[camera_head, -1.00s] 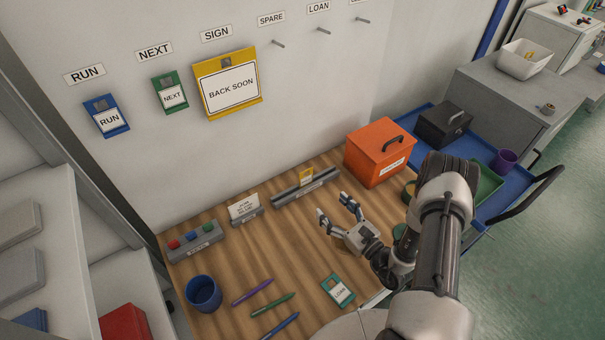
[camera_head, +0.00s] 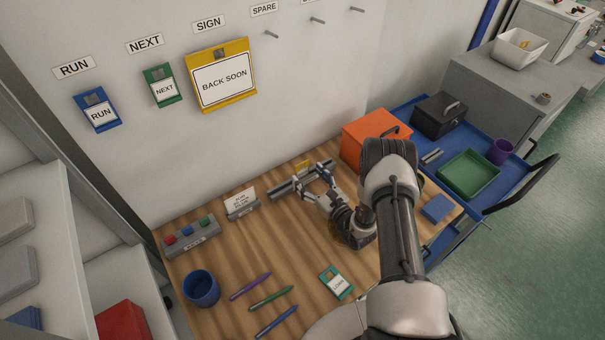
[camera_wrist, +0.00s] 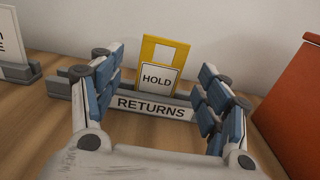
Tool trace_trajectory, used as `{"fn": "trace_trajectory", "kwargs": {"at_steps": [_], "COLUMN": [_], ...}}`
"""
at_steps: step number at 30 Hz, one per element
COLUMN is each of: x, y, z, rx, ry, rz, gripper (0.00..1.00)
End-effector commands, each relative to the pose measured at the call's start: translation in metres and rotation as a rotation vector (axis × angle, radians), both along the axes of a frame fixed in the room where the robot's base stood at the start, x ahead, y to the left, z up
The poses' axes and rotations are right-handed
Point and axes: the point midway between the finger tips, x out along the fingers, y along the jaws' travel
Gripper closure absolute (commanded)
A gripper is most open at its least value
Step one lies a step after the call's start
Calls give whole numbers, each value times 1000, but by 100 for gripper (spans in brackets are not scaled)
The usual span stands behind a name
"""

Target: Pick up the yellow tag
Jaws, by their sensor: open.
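The yellow tag (camera_wrist: 150,52) has a white label reading HOLD and a square hole near its top. It stands upright in the grey RETURNS rack (camera_wrist: 123,107). In the head view the tag (camera_head: 303,166) shows only in part behind my gripper, at the back of the wooden table. My gripper (camera_head: 312,182) is open and empty, reaching toward the rack. In the wrist view the blue-padded fingers stand to the left and right of the tag, with the tag between them in the picture. I cannot tell whether the fingertips reach as far as the tag.
The orange box (camera_head: 372,140) stands close to the right of the rack. A small white sign (camera_head: 240,202) stands to its left. A yellow BACK SOON sign (camera_head: 222,100) hangs on the wall above. A teal LOAN tag (camera_head: 337,283) and several pens lie in front.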

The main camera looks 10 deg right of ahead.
Motion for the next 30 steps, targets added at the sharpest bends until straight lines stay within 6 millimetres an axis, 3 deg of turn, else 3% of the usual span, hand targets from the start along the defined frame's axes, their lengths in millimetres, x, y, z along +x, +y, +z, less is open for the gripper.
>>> {"fn": "trace_trajectory", "kwargs": {"at_steps": [9,17,30], "x": [39,41,40], "y": [15,15,15], "z": [-3,-3,-3], "rx": [0,0,0], "ry": [-2,-1,-1], "rz": [2,2,2], "gripper": [31,31,60]}}
